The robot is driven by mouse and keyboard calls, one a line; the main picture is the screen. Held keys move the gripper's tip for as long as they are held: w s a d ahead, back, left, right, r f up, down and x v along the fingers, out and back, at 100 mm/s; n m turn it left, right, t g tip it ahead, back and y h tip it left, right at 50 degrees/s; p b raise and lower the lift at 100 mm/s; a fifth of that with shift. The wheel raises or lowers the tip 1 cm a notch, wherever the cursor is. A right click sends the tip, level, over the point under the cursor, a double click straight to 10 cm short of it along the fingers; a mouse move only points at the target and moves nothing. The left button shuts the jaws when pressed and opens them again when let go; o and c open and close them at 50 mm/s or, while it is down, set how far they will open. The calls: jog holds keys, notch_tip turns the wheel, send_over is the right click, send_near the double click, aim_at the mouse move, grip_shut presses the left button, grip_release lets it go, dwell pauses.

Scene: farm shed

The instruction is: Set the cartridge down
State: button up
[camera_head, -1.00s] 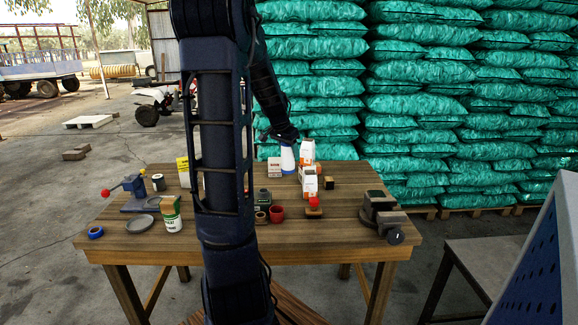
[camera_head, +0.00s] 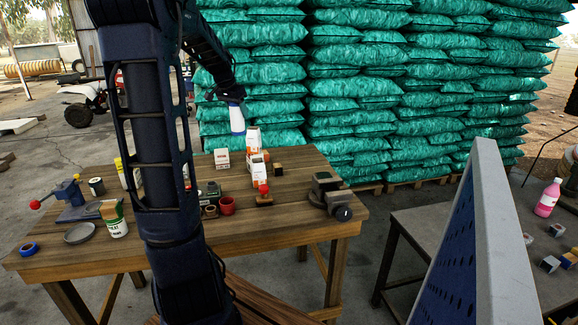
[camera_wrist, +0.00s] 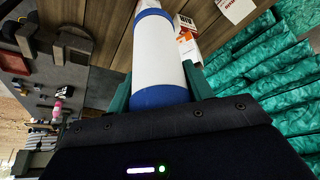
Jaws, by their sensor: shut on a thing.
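The cartridge (camera_head: 237,121) is a white cylinder with blue ends. My gripper (camera_head: 231,95) is shut on it and holds it roughly upright, above the back of the wooden workbench (camera_head: 285,222). In the wrist view the cartridge (camera_wrist: 157,52) lies between the two green fingers of my gripper (camera_wrist: 160,88). Its lower end appears clear of the bench top. My own arm hides part of the bench's left half.
White-and-orange cartons (camera_head: 254,141), a small white box (camera_head: 222,158), a red cup (camera_head: 227,205) and a dark vise (camera_head: 329,193) stand on the bench. A blue perforated panel (camera_head: 465,245) rises at right. Bare wood shows between the cups and vise.

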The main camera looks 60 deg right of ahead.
jog(key=s+d+f+m, duration=0.1)
jog(key=s+d, duration=0.1)
jog(key=d, duration=1.4)
jog(key=s+d+f+m, duration=0.1)
jog(key=s+d, duration=0.1)
jog(key=d, duration=1.4)
jog(key=shift+g, duration=0.4)
notch_tip(320, 180, down, 24)
jog(key=shift+f, duration=0.25)
jog(key=shift+f, duration=0.1)
jog(key=o, duration=1)
jog(key=shift+o, duration=0.2)
jog(key=v, duration=1.2)
jog(key=shift+w, duration=0.1)
